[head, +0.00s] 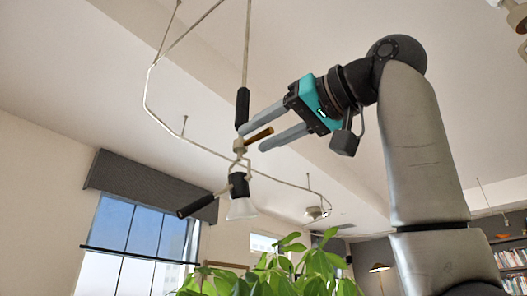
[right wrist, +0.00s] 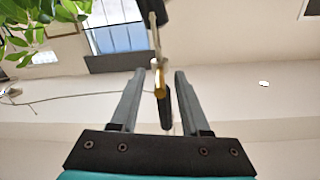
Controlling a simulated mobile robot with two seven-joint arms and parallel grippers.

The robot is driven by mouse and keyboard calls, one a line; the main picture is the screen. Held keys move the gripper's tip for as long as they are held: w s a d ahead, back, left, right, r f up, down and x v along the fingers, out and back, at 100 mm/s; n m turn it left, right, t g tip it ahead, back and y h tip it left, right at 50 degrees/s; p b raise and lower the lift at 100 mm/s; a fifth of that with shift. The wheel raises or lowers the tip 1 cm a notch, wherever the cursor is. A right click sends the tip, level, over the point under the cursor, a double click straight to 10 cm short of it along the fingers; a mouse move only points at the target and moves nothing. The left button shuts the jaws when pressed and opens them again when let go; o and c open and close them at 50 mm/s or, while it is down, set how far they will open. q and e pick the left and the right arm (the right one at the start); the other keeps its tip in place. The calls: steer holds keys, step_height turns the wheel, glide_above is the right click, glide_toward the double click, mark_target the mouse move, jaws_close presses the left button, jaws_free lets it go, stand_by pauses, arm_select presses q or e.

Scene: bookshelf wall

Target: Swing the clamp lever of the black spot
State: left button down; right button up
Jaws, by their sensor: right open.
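The black spot (head: 238,185) hangs on a thin rod in the head view, with a pale flared lower end and a black cylinder sticking out to the left. Above it is a pale clamp with a short brass-coloured lever (head: 260,136) pointing right. My right gripper (head: 251,139) is open, coming from the right, its two grey fingers on either side of the lever. In the right wrist view the lever (right wrist: 159,82) shows between the fingertips (right wrist: 160,71), with a gap on both sides; contact is not visible. My left gripper is not in view.
A bent pale ceiling rail (head: 148,95) runs around the spot, with another small lamp (head: 315,212) farther back. A leafy plant (head: 285,275) stands below. A window with a grey blind (head: 140,180) is at left and bookshelves (head: 510,258) are at far right.

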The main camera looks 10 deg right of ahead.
steer(key=b+v, duration=0.2)
steer(key=v, duration=0.5)
steer(key=shift+s+d, duration=0.2)
steer(key=shift+s, duration=0.05)
stand_by(0.5)
